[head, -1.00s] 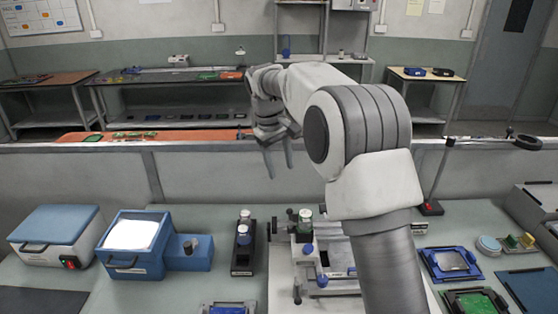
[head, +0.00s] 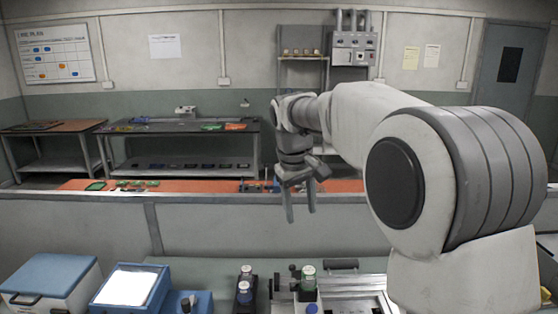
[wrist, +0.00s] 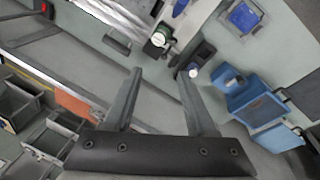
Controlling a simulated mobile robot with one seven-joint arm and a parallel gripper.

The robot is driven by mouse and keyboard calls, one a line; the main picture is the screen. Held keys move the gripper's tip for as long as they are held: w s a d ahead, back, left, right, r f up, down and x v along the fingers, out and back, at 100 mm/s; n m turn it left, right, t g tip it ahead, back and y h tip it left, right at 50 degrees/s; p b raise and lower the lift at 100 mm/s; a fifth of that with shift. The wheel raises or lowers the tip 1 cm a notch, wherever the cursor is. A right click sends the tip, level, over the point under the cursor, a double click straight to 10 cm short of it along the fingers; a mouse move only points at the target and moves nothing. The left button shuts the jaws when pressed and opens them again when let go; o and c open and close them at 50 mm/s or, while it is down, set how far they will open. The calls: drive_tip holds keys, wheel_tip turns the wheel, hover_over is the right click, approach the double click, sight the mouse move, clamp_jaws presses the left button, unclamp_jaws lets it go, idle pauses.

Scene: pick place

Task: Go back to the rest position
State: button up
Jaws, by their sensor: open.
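My gripper (head: 300,204) hangs in the air in the head view, fingers pointing down and apart, with nothing between them. It is above and beyond the near workbench (head: 222,272), in front of the low partition wall. In the wrist view my gripper (wrist: 155,88) also shows two spread, empty fingers, with the bench seen at a slant beyond them.
On the near bench stand a blue-lidded box (head: 50,274), a blue unit with a bright white top (head: 127,287), bottles in a dark holder (head: 245,283) and a metal fixture (head: 340,284). Behind the partition, an orange surface (head: 205,186) holds small boards. The air around my gripper is clear.

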drive_tip(key=s+d+r+m+t, duration=0.1)
drive_tip(key=s+d, duration=0.2)
drive_tip(key=s, duration=0.4)
drive_tip(key=s+d+r+m+t+y, duration=0.1)
drive_tip(key=s+d, duration=0.1)
drive_tip(key=s, duration=0.5)
drive_tip(key=s+d+r+m, duration=0.1)
drive_tip(key=s+d+m, duration=0.15)
drive_tip(key=s, duration=0.45)
drive_tip(key=s+d+f+t, duration=0.1)
drive_tip(key=s+f, duration=0.4)
drive_tip(key=s, duration=0.3)
drive_tip(key=shift+d+m+t, duration=0.3)
drive_tip(key=shift+d+m, duration=0.05)
drive_tip(key=shift+m, duration=0.1)
drive_tip(key=shift+s, duration=0.1)
